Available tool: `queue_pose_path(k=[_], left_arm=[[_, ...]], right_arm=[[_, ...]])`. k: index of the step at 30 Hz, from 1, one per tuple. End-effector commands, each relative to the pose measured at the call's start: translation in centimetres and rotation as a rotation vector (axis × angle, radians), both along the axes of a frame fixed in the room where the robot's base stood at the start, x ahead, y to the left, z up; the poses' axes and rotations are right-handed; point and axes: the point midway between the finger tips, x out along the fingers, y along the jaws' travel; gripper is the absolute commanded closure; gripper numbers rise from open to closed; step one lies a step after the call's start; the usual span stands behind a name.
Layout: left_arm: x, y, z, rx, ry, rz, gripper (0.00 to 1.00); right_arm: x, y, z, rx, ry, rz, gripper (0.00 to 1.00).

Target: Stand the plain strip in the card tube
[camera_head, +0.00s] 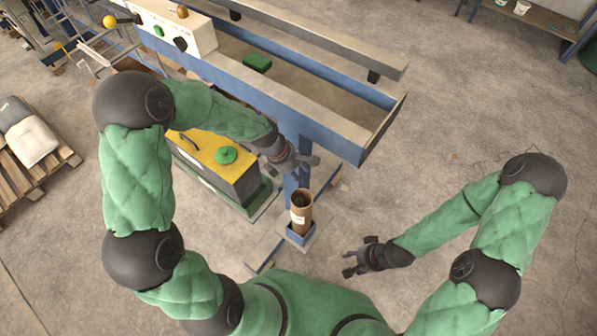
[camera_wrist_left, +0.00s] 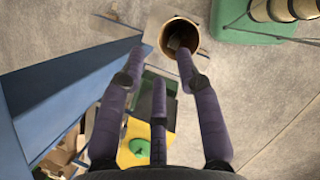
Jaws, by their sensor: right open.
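The brown card tube (camera_head: 301,221) stands upright in a small blue holder below the end of the bench, with a pale label on its side. In the left wrist view I look into the mouth of the tube (camera_wrist_left: 164,33), where a dark piece shows inside; I cannot tell whether it is the plain strip. I make out no plain strip elsewhere. My left gripper (camera_head: 300,166) is just above and behind the tube; its fingers (camera_wrist_left: 160,65) are spread and empty near the tube's mouth. My right gripper (camera_head: 358,262) is open and empty, low and right of the tube.
The blue-framed bench trough (camera_head: 330,105) holds a green block (camera_head: 257,63) behind my left gripper. A yellow-topped box (camera_head: 205,147) with a green knob stands below it. A pallet (camera_head: 40,165) lies at the far left.

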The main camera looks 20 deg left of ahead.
Motion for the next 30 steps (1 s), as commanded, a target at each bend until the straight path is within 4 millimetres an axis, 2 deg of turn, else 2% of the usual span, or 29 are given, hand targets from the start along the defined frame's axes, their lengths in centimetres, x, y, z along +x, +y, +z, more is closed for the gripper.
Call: queue_pose_path(k=[12, 18, 24, 30], left_arm=[[-1.0, 2.7, 7.0, 0.0, -0.006, 0.003, 0.66], [-1.5, 3.6, 9.6, 0.001, -0.003, 0.002, 0.66], [-1.8, 4.0, 10.5, 0.001, -0.001, 0.002, 0.66], [-1.8, 4.0, 10.6, 0.0, 0.0, 0.001, 0.66]], right_arm=[[0.0, 0.0, 0.0, 0.0, 0.0, 0.0, 0.5], [0.0, 0.0, 0.0, 0.0, 0.0, 0.0, 0.5], [0.0, 0.0, 0.0, 0.0, 0.0, 0.0, 0.5], [0.0, 0.0, 0.0, 0.0, 0.0, 0.0, 0.5]])
